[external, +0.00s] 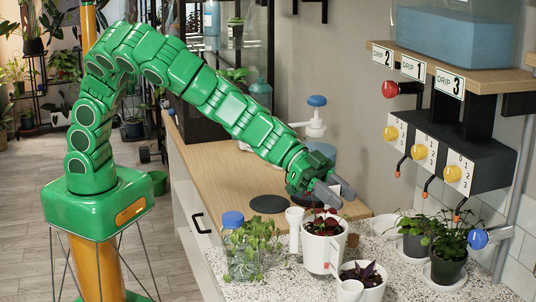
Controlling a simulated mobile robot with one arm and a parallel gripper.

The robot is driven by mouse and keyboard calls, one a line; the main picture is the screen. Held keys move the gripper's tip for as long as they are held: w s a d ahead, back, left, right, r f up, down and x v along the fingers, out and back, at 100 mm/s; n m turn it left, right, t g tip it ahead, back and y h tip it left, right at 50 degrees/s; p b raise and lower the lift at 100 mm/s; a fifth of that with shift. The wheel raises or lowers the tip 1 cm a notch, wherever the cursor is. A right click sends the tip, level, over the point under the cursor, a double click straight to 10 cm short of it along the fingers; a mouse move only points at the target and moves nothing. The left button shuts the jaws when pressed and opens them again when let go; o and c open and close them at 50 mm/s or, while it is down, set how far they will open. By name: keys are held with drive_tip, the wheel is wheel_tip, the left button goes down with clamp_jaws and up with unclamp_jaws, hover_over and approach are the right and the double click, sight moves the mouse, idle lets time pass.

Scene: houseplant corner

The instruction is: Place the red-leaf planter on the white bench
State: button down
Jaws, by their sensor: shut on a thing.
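A white planter (322,248) with dark red leaves stands upright below my gripper (334,191), at the lower middle of the external view. My gripper reaches down at its rim and is shut on it. Whether its base touches the surface is hard to tell. A second white planter (371,293) with dark red leaves is in front of it, cut by the bottom edge. The pale speckled bench top (284,280) lies around and under both.
A glass jar with trailing green leaves (243,262) is close on the left. Dark pots with green plants (447,268) stand on white saucers at the right. A wooden counter (215,160) with black discs lies behind. Dripper taps (452,172) jut from the right wall.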

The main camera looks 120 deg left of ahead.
drive_tip(key=shift+f, duration=1.35)
drive_tip(key=c, duration=0.6)
unclamp_jaws()
drive_tip(key=shift+f, duration=0.1)
drive_tip(key=shift+s, duration=0.1)
